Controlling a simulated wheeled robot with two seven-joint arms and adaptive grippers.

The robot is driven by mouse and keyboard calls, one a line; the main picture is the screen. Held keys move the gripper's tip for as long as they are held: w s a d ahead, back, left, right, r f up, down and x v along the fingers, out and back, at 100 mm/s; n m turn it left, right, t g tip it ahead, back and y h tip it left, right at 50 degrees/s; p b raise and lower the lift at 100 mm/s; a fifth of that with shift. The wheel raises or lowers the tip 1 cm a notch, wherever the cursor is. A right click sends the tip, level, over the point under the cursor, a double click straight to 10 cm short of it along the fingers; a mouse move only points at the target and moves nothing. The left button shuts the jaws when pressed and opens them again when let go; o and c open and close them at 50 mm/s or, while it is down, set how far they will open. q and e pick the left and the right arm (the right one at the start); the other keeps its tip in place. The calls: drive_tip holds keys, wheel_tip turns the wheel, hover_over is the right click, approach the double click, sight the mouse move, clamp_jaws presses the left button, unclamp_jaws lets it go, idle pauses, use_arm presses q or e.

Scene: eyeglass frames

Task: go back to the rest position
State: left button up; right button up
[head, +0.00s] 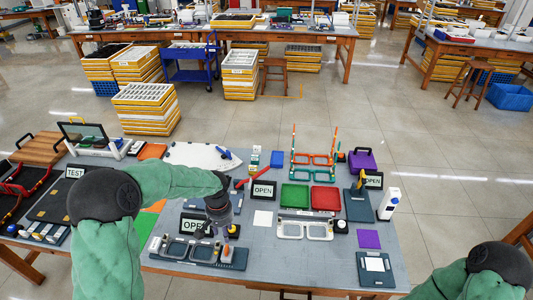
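My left arm reaches in from the left with its dark gripper (216,228) pointing down. The gripper is over the near part of the table, just above a dark fixture (232,260) with glasses-shaped light lens areas (176,250). The fingertips are small and dark against the things behind them, so I cannot tell whether they are open or shut, or whether they touch anything. An orange eyeglass frame (312,159) and a teal frame (324,177) stand at the table's back middle. My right arm shows only at the bottom right corner; its gripper is out of view.
The grey table (330,270) holds a green tray (294,196), a red tray (326,198), a second lens fixture (290,230), several OPEN signs (263,190), a white bottle (389,203) and a purple square (368,239). The front middle of the table is bare.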

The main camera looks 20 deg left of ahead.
use_arm(q)
drive_tip(key=s+d+f+h, duration=0.1)
drive_tip(key=d+f, duration=0.3)
drive_tip(key=s+d+f+h, duration=0.1)
drive_tip(key=s+d+f, duration=0.1)
drive_tip(key=d+f, duration=0.3)
drive_tip(key=s+d+f+h+b, duration=0.1)
drive_tip(key=d+f, duration=0.3)
drive_tip(key=shift+s+d+f+m, duration=0.15)
drive_tip(key=shift+d+f+m, duration=0.25)
drive_tip(key=s+d+f+h+b, duration=0.1)
drive_tip(key=s+d+f, duration=0.7)
drive_tip(key=s, duration=0.3)
drive_tip(key=shift+s+d+f+n, duration=0.3)
drive_tip(key=shift+d+f, duration=0.05)
drive_tip(key=shift+f, duration=0.3)
use_arm(e)
wheel_tip(320, 180, down, 2)
drive_tip(key=shift+f, duration=0.1)
drive_tip(key=shift+c, duration=0.3)
clamp_jaws()
